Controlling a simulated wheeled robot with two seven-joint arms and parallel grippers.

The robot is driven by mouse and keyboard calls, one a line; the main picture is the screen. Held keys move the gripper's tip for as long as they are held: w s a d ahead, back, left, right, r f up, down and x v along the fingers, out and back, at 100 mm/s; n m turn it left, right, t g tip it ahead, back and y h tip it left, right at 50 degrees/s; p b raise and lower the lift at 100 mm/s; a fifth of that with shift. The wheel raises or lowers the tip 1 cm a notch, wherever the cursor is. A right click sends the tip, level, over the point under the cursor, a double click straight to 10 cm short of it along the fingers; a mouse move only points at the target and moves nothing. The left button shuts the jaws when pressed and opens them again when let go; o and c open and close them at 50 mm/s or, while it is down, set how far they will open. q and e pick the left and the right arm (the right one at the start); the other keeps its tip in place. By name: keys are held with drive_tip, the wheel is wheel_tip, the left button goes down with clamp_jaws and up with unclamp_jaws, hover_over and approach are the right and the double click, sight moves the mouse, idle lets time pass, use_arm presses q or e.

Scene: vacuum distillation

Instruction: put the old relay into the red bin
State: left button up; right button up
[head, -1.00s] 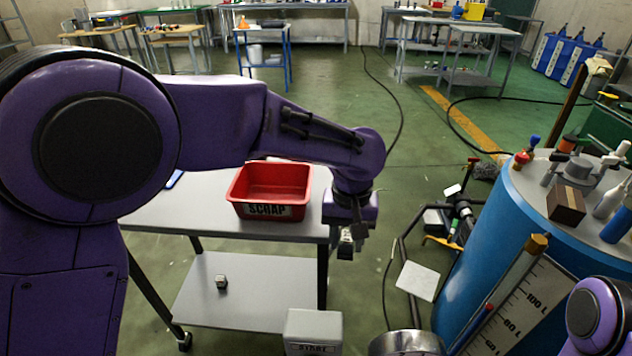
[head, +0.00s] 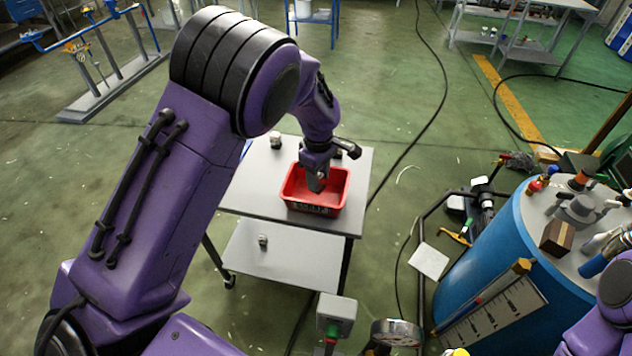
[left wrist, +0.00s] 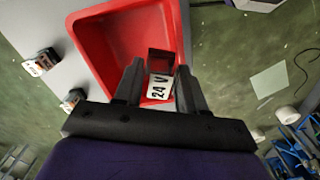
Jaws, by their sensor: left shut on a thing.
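The red bin (head: 331,211), with a label on its front, sits on the grey cart's top; it also shows in the left wrist view (left wrist: 94,48). My left gripper (head: 317,184) points down over the bin. In the left wrist view the left gripper (left wrist: 157,80) is shut on a dark relay (left wrist: 160,60) with a white "24 V" label, held between the fingertips over the bin's opening. Whether the relay touches the bin floor I cannot tell. My right gripper is not in view; only part of that arm shows at the right edge.
Small blocky parts stand on the cart top beside the bin, one at the back (head: 275,140); two show in the left wrist view (left wrist: 42,62). Another small block (head: 262,240) lies on the lower shelf. A blue tank (head: 480,265) stands to the right.

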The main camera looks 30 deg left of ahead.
use_arm(q)
drive_tip(key=w+f, duration=0.1)
drive_tip(key=w+a+f, duration=0.1)
drive_tip(key=f, duration=0.1)
drive_tip(key=w+a+f, duration=0.1)
drive_tip(key=f, duration=0.1)
drive_tip(key=shift+w+a+f+p, duration=0.1)
drive_tip(key=shift+w+p, duration=0.05)
drive_tip(key=shift+p, duration=0.25)
wheel_tip(320, 180, down, 2)
drive_tip(key=shift+w+f+p, duration=0.1)
drive_tip(key=shift+f+p, duration=0.15)
drive_tip(key=shift+p, duration=0.5)
drive_tip(key=shift+a+f, duration=0.1)
drive_tip(key=shift+f, duration=0.35)
drive_tip(key=o, duration=1.1)
drive_tip(key=shift+f, duration=0.1)
